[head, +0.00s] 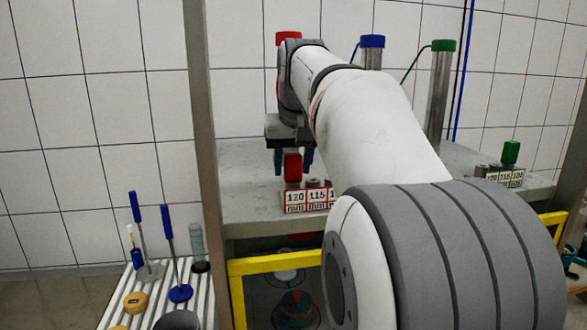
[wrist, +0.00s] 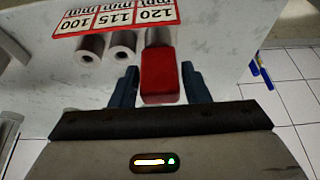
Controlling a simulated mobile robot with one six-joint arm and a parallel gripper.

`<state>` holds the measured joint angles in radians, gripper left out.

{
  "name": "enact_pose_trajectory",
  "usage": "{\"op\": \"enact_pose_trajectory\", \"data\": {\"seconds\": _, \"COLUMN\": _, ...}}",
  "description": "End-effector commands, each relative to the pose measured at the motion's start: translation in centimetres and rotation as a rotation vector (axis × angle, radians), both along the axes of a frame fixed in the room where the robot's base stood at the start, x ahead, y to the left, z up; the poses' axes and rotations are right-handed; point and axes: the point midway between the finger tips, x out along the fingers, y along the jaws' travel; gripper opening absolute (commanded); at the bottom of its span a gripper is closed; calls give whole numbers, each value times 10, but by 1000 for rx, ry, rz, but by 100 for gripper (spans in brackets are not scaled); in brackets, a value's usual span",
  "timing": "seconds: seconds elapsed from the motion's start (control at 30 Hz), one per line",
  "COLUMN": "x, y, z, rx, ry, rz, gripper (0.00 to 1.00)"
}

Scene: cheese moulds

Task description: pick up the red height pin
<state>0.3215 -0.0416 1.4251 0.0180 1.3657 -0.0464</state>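The red height pin (head: 292,166) has a red block-shaped head and stands upright in the 120 place of a small rack (head: 307,199) with a red-edged label. In the wrist view the red head (wrist: 158,80) shows between the two dark blue fingers, with a narrow gap on each side. My gripper (head: 293,162) is open and points down, one finger to each side of the red head. The lower part of the pin is mostly hidden in the wrist view.
Empty metal sleeves (wrist: 121,45) sit beside the pin at 115 and 100. Red-, blue- (head: 372,50) and green-capped (head: 443,60) posts stand behind. A green pin (head: 511,152) stands in another rack at the right. A slatted stand with blue-handled tools (head: 180,293) is at the lower left.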

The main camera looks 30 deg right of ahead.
Motion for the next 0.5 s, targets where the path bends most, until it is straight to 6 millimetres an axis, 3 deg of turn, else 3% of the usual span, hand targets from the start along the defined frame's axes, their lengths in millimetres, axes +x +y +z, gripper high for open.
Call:
{"op": "enact_pose_trajectory", "data": {"seconds": 0.37, "x": 0, "y": 0, "z": 0, "rx": 0, "ry": 0, "rz": -1, "gripper": 11}}
{"op": "enact_pose_trajectory", "data": {"seconds": 0.5, "x": 0, "y": -1, "z": 0, "rx": 0, "ry": 0, "rz": -1, "gripper": 9}}
